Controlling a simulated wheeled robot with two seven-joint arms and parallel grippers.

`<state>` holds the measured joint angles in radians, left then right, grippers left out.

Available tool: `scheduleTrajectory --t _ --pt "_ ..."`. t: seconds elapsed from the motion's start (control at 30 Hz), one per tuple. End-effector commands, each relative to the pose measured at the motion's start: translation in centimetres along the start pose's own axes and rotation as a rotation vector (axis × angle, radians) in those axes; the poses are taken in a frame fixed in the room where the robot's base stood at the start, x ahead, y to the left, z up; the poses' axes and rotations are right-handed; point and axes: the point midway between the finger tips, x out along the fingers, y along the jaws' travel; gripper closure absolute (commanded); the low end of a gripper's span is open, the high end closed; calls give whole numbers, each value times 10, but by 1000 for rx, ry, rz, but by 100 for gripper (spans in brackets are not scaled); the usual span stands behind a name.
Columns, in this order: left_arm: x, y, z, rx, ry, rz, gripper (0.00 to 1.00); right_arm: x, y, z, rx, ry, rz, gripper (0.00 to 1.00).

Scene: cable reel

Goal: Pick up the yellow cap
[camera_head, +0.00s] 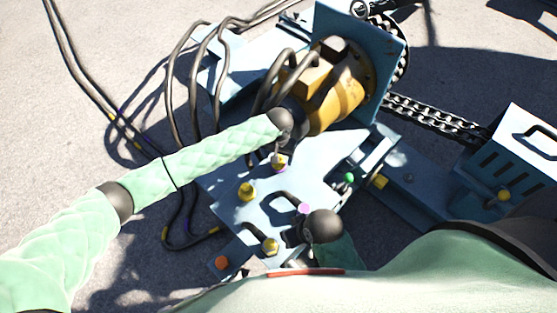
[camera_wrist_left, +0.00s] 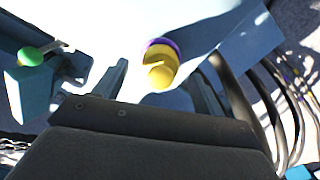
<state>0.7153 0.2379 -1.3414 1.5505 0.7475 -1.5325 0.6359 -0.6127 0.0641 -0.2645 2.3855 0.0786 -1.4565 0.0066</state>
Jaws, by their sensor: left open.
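A yellow cap (camera_wrist_left: 158,72) with a purple ring (camera_wrist_left: 163,45) behind it is on a pale blue plate. It also shows, small and partly hidden, in the head view (camera_head: 279,164). My left gripper (camera_wrist_left: 160,78) is open, with one finger on each side of the cap in the left wrist view. I cannot tell whether the fingers touch it. In the head view my left gripper (camera_head: 279,152) is above the plate. My right gripper (camera_head: 301,229) is low in the head view, mostly hidden by its dark wrist, so its jaws are unclear.
Other yellow knobs stand on the plate (camera_head: 246,191), (camera_head: 270,246). A green knob (camera_head: 349,177) is to the right and also shows in the left wrist view (camera_wrist_left: 31,57). Dark cables (camera_head: 172,95) loop at the left. A yellow motor (camera_head: 340,95) stands behind, with chains (camera_head: 435,115) beyond.

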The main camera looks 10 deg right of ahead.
Motion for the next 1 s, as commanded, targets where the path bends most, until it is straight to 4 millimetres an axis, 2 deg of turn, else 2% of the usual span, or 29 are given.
scheduleTrajectory --t 0.2,0.43,0.7,1.0 --pt "18 -1 0 0 1 0 30 -4 6 -2 6 -4 13 64" --pt "19 -1 0 0 1 0 30 -5 5 -6 4 1 11 64" --pt "19 -1 0 0 1 0 83 -5 4 -9 2 6 9 64" --pt "16 -1 0 0 2 0 83 -4 3 -4 3 0 7 64"
